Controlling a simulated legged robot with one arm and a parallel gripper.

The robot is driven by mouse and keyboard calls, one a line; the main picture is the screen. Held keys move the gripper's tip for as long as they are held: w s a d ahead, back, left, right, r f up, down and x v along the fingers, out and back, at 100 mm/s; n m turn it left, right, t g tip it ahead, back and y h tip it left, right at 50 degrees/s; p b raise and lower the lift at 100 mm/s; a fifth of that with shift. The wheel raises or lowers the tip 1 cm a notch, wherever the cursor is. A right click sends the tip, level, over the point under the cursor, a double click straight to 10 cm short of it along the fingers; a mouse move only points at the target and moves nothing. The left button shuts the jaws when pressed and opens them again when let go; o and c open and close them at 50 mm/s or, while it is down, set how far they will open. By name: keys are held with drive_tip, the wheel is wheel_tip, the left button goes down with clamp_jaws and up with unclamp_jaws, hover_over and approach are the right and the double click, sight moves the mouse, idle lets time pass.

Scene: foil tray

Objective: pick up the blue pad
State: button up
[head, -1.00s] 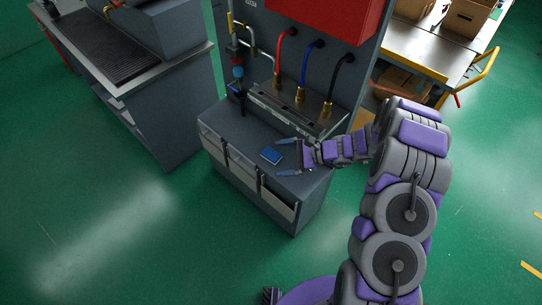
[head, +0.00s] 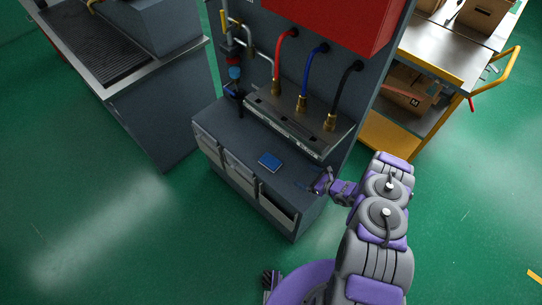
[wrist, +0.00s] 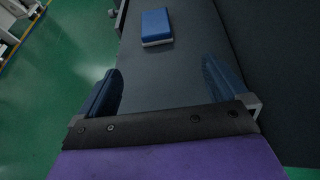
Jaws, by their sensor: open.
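The blue pad (head: 269,161) lies flat on the dark top of the grey cabinet (head: 290,172), near its middle. It is a small blue block with a pale lower layer, and it also shows in the wrist view (wrist: 157,26) at the top, ahead of my fingers. My gripper (head: 312,187) is at the right end of the cabinet top, to the right of the pad and apart from it. In the wrist view my gripper (wrist: 162,88) is open, with its two dark blue fingers wide apart and nothing between them.
A metal block with red, blue and black hoses (head: 302,95) stands behind the pad, below a red box (head: 345,22). A grey sink bench (head: 105,50) is at the left. A yellow cart (head: 430,110) with cardboard boxes is at the right. Green floor is clear in front.

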drive_tip(key=b, duration=0.2)
approach(278, 165)
drive_tip(key=x, duration=0.4)
drive_tip(key=shift+f, duration=0.2)
drive_tip(key=shift+w+a+f+b, duration=0.1)
drive_tip(key=shift+w+a+b, duration=0.2)
drive_tip(key=shift+a, duration=0.05)
drive_tip(key=shift+b+x, duration=1.05)
drive_tip(key=shift+x, duration=1.6)
drive_tip(key=shift+s+a, duration=0.1)
drive_tip(key=shift+s, duration=0.05)
drive_tip(key=shift+c, duration=0.3)
drive_tip(key=c, duration=1)
